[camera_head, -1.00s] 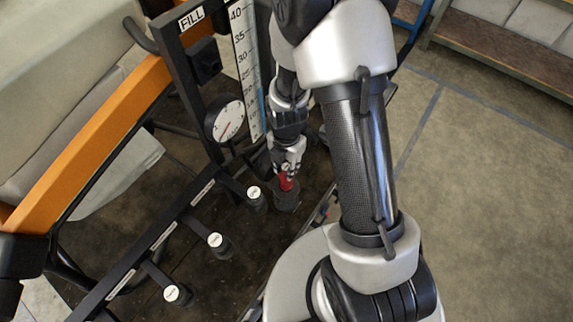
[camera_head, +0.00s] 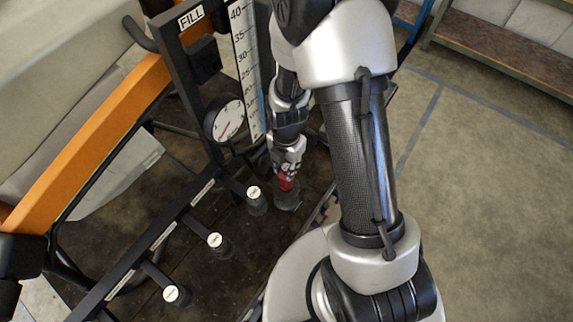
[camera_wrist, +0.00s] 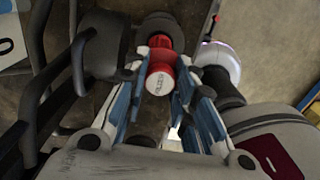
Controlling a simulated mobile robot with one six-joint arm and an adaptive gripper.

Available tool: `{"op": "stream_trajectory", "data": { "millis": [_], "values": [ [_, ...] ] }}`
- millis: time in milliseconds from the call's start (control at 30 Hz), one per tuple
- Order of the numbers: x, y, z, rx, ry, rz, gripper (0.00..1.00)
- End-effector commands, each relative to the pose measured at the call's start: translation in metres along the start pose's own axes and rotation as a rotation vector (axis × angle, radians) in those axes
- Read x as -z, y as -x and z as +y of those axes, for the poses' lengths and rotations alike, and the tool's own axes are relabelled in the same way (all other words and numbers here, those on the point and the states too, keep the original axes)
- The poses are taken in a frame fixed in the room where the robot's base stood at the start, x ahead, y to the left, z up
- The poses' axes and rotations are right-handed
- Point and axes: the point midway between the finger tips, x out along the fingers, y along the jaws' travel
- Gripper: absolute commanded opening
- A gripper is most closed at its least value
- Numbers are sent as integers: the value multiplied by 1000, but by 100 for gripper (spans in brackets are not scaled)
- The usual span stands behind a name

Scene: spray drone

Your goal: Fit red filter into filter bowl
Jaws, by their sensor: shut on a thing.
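The red filter (camera_wrist: 161,70) has a white lettered end cap facing the wrist camera. My gripper (camera_wrist: 160,72) is shut on it, with a blue-lined finger on each side. In the head view my gripper (camera_head: 286,172) points down, and a small part of the red filter (camera_head: 286,184) shows just below the fingers. The dark filter bowl (camera_head: 287,198) stands directly beneath; its dark round rim (camera_wrist: 160,24) shows past the filter in the wrist view. The filter's lower end meets the bowl's top, and I cannot tell how deep it sits.
Several capped valves (camera_head: 215,241) line the black frame left of the bowl. A round gauge (camera_head: 226,121) and a white scale (camera_head: 246,75) stand close left of my gripper. Open floor lies right.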

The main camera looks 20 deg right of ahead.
Motion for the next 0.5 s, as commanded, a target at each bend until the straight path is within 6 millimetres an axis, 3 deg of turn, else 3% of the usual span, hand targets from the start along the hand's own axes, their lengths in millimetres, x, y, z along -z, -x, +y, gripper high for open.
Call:
{"op": "stream_trajectory", "data": {
  "millis": [500],
  "values": [
    [0,-14,0,0,0,0,0]
  ]
}}
